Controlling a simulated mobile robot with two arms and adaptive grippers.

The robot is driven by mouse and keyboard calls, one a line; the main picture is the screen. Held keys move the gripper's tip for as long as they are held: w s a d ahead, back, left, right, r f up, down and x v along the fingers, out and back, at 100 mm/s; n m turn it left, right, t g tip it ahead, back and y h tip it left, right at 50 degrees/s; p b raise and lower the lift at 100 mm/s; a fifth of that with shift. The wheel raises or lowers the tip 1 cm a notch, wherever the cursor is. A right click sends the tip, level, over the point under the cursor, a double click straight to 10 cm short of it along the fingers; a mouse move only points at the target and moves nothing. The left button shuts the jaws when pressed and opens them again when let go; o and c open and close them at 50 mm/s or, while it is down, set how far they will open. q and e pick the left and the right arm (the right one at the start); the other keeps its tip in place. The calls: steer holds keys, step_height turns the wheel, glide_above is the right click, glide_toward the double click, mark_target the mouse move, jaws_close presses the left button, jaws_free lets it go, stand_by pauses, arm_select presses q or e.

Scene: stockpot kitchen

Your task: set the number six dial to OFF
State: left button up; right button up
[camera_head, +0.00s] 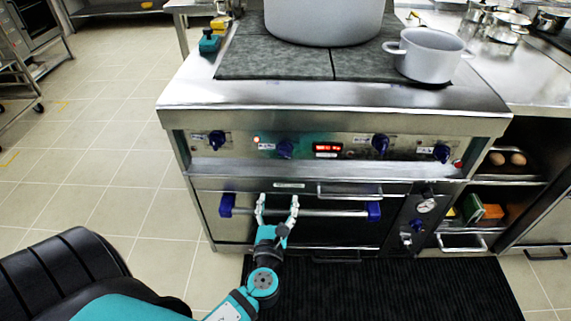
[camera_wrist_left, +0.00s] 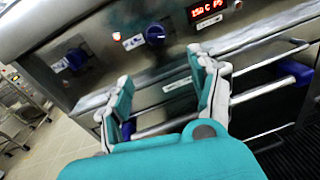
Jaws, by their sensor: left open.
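The cooker's front panel (camera_head: 345,153) carries several blue dials: a far-left dial (camera_head: 217,140), a second dial (camera_head: 285,149), a third dial (camera_head: 380,144) and a right-hand dial (camera_head: 442,152). Another blue dial (camera_head: 417,225) sits on the lower right panel. The labels are too small to read, so I cannot tell which is number six. My left gripper (camera_head: 278,202) is open and empty, at the oven door handle below the panel; contact is unclear. The left wrist view shows its spread fingers (camera_wrist_left: 163,82), with the far-left dial (camera_wrist_left: 77,58) and second dial (camera_wrist_left: 155,34) beyond. My right gripper is out of view.
The oven handle bar (camera_head: 330,213) with blue ends crosses the door. A red display (camera_head: 327,148) is lit mid-panel. A large stockpot (camera_head: 325,20) and a smaller pot (camera_head: 427,55) stand on the cooktop. Shelves (camera_head: 510,165) are at right. A black mat (camera_head: 400,290) covers the floor in front.

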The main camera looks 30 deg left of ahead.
arm_select(q)
steer(key=w+r, duration=0.1)
steer(key=r, duration=0.1)
glide_toward(284, 156)
steer(key=x, duration=0.9)
steer(key=shift+w+a+r, duration=0.1)
steer(key=shift+w+a+b, duration=0.3)
steer(key=shift+w+a, duration=0.05)
steer(key=shift+w, duration=0.25)
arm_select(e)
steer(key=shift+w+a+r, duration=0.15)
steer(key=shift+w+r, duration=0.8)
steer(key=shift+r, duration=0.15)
arm_select(q)
steer(key=shift+c, duration=0.3)
steer(key=c, duration=1.1)
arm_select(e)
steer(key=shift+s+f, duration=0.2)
